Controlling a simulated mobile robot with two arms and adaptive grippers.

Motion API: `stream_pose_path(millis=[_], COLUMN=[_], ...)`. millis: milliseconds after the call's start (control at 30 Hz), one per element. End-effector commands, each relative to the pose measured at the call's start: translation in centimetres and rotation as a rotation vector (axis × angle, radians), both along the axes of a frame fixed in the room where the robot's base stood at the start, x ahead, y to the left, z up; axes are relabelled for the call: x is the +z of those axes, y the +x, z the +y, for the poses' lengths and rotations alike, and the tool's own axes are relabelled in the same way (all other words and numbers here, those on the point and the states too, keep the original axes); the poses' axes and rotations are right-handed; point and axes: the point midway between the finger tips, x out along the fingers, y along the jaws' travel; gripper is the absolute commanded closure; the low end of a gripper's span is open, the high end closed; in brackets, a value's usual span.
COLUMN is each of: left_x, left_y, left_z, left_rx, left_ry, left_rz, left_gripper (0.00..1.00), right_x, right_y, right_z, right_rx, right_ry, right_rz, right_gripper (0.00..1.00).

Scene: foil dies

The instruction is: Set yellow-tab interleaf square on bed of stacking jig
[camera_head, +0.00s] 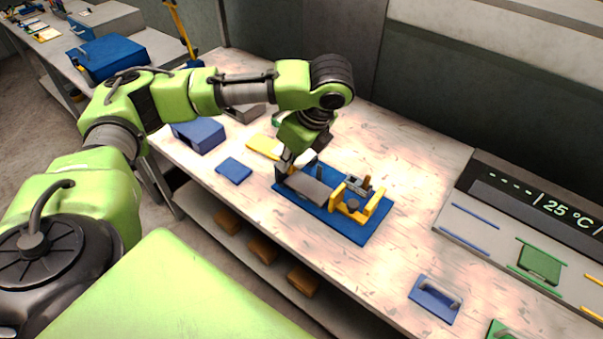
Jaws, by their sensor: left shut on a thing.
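The stacking jig (364,231) has a blue base, a yellow clamp frame at its right end and stands on the workbench. A flat dark grey plate (311,189) lies over the left part of its base. My left gripper (298,170) points down at the plate's left end, with its fingers at either side, shut on what looks like this plate. The fingers partly hide that end, and I cannot tell whether the plate rests on the bed. No yellow tab shows on it. A flat yellow piece (262,147) lies behind and left of the gripper. My right gripper is out of view.
A small blue plate (234,170) and a blue box (198,134) are left of the jig. A blue plate with a handle (435,300) lies front right. A grey panel (480,225) with a display reading 25 °C stands at right. The bench between jig and panel is clear.

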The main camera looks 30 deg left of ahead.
Motion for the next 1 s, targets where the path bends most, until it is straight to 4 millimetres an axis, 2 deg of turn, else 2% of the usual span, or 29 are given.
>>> stream_pose_path(millis=[33,133,300,500,600,733,1000], left_x=[-0.4,-2.5,-4.7,-6.0,-7.2,-8.7,-9.1], left_y=[1.0,2.6,4.3,5.3,5.2,5.2,5.2], left_z=[0.0,-0.1,0.0,-0.1,0.0,-0.1,-0.1], left_rx=[0.002,0.001,0.001,0.000,-0.001,-0.001,0.000], left_ry=[0.001,0.001,0.002,0.001,0.003,0.002,0.001], left_rz=[0.003,0.003,-0.001,0.000,0.002,0.000,-0.001], left_gripper=[1.00,1.00,1.00,1.00,1.00,1.00,1.00], right_x=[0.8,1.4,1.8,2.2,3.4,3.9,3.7], right_y=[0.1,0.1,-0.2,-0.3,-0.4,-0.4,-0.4], right_z=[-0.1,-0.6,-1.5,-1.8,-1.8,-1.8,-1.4], right_rx=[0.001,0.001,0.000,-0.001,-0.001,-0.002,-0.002], right_ry=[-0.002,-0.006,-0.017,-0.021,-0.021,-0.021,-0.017], right_rz=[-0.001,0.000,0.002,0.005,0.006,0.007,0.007], right_gripper=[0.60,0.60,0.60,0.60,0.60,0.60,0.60])
